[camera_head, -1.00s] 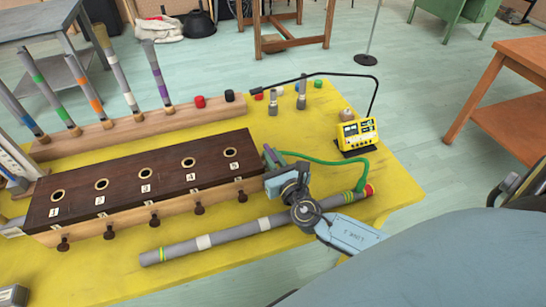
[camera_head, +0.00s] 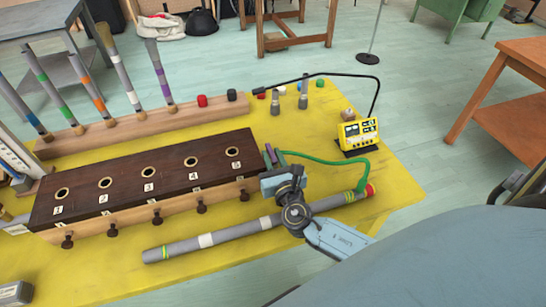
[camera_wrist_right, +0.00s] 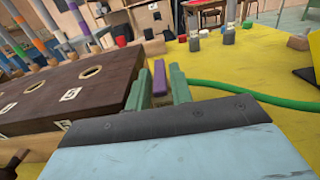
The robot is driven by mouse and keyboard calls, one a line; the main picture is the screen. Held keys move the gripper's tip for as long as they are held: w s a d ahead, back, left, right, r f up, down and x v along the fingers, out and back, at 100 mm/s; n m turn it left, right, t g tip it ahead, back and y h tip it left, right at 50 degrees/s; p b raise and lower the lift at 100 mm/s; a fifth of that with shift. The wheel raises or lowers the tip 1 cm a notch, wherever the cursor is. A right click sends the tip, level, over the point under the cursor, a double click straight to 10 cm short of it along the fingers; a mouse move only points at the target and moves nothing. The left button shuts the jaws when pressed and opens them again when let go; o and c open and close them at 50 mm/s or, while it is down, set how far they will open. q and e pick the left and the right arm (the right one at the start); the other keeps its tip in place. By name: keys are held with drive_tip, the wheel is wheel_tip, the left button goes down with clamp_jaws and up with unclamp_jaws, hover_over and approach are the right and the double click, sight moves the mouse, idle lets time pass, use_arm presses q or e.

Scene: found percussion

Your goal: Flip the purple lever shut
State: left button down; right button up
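The purple lever (camera_wrist_right: 158,78) stands up at the right end of the dark wooden box with numbered holes (camera_wrist_right: 70,92). In the right wrist view it appears between the two green fingers of my right gripper (camera_wrist_right: 160,88), with narrow gaps at its sides. The fingers are apart; contact with the lever does not show. In the head view the right gripper (camera_head: 274,164) is at the box's right end, and the lever (camera_head: 267,158) is small and partly hidden there. The lever's base is hidden by the gripper. My left gripper is not in view.
A long grey tube (camera_head: 235,235) lies in front of the box, under my right arm. A rack of upright tubes (camera_head: 150,122) stands behind.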

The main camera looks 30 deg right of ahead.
drive_tip(key=v, duration=1.2)
drive_tip(key=shift+s+a, duration=0.15)
drive_tip(key=shift+s, duration=0.25)
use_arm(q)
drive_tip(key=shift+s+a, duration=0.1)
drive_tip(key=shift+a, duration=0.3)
use_arm(e)
drive_tip(key=shift+s, duration=0.3)
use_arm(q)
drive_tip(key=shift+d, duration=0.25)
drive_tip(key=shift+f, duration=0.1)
use_arm(e)
drive_tip(key=shift+f, duration=0.1)
